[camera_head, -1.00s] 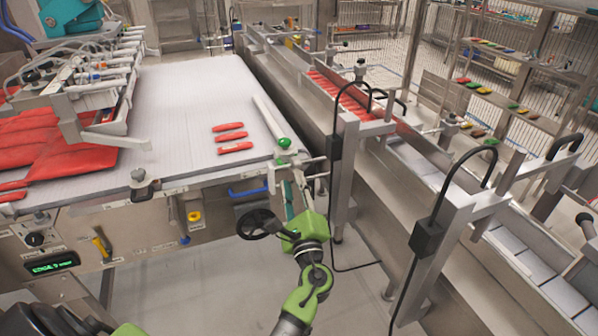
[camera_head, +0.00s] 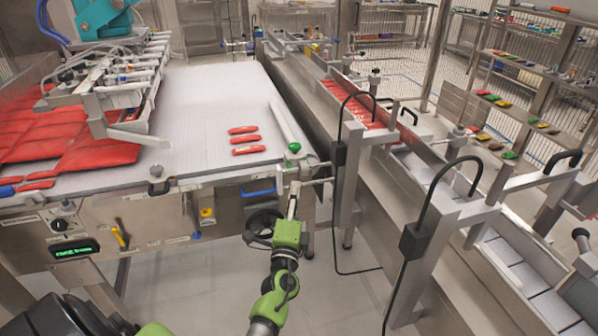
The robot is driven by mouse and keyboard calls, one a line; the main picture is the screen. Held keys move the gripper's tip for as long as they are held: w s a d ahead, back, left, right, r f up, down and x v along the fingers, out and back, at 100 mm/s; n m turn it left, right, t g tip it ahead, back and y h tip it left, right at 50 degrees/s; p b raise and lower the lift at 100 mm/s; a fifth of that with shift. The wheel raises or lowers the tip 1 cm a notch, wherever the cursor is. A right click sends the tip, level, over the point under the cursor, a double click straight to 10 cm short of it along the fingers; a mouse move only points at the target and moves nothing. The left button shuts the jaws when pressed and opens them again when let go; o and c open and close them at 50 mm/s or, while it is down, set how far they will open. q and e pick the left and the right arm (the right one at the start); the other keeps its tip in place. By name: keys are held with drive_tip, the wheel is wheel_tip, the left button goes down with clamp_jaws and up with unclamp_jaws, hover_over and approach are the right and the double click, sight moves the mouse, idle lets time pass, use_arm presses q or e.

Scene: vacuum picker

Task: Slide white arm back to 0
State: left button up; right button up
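The white arm (camera_head: 283,123) is a long narrow white bar. It lies along the right side of the pale conveyor belt (camera_head: 215,100), with a green knob (camera_head: 293,148) at its near end. My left gripper (camera_head: 293,196), on a green and black arm, points up from below, close under the knob and the metal bracket (camera_head: 297,167) at the belt's near right corner. Its fingertips look thin and close together against the metal parts. I cannot tell whether they are apart or touch anything. No scale marks are readable. My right gripper does not show.
Several red packs lie on the belt beside the bar, with a larger red heap (camera_head: 75,130) at the left under the picker head (camera_head: 120,85). A dark handwheel (camera_head: 262,225) is partly behind my gripper. A steel conveyor (camera_head: 365,170) runs along the right.

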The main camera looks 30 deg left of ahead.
use_arm(q)
drive_tip(key=b+x, duration=0.1)
drive_tip(key=x, duration=0.8)
drive_tip(key=shift+w, duration=0.1)
